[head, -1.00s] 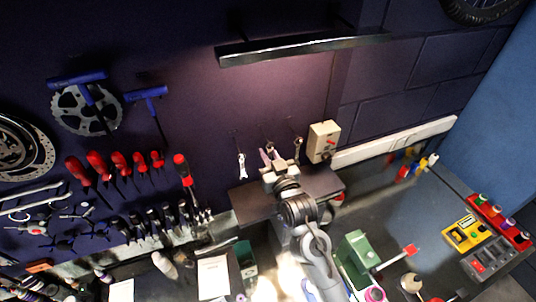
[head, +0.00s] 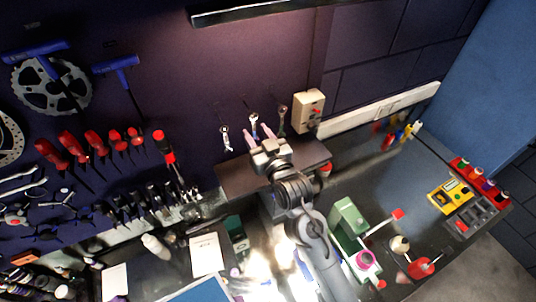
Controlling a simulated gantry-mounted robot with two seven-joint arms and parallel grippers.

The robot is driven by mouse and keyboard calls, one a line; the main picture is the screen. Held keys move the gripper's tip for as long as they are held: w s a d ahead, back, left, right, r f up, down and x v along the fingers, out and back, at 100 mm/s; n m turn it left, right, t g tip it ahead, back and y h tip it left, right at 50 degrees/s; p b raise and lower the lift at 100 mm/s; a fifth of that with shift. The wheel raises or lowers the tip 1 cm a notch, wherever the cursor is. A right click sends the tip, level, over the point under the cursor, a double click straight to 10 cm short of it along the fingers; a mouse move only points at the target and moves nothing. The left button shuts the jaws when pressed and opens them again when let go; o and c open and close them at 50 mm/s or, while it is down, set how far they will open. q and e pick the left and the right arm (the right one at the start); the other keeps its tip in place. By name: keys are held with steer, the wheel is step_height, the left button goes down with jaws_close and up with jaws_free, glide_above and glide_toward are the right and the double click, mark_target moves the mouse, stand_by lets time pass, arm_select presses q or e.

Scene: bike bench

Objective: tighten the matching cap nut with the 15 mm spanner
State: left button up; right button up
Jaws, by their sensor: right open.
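Three spanners hang side by side on the dark wall: a left one (head: 226,139), a middle one (head: 253,121) and a right one (head: 282,119). Their size marks are too small to read, so I cannot tell which is 15 mm. My right gripper (head: 258,134) is open, its two pinkish fingers pointing up at the wall just below the middle spanner's head. The fingers partly cover that spanner's lower part; I cannot tell whether they touch it. I cannot make out any cap nut. My left gripper is not in view.
A dark shelf (head: 232,180) juts out under the spanners, with a beige switch box (head: 308,110) to the right. Red screwdrivers (head: 165,148) hang at left. A green device with a red-tipped lever (head: 348,217) stands on the bench. Coloured trays (head: 450,195) lie at far right.

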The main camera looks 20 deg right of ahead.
steer(key=s+b, duration=0.2)
steer(key=s, duration=0.5)
steer(key=s+f+n+g, duration=0.1)
steer(key=s+f+g, duration=0.65)
steer(key=f, duration=0.65)
steer(key=s+d+f+g, duration=0.1)
steer(key=s+f+g, duration=0.2)
steer(key=s, duration=0.7)
steer(key=s+d+f+g, duration=0.1)
steer(key=s+f+g, duration=0.3)
steer(key=s+f, duration=0.4)
steer(key=shift+s+d+n, duration=0.4)
steer(key=shift+s, duration=0.6)
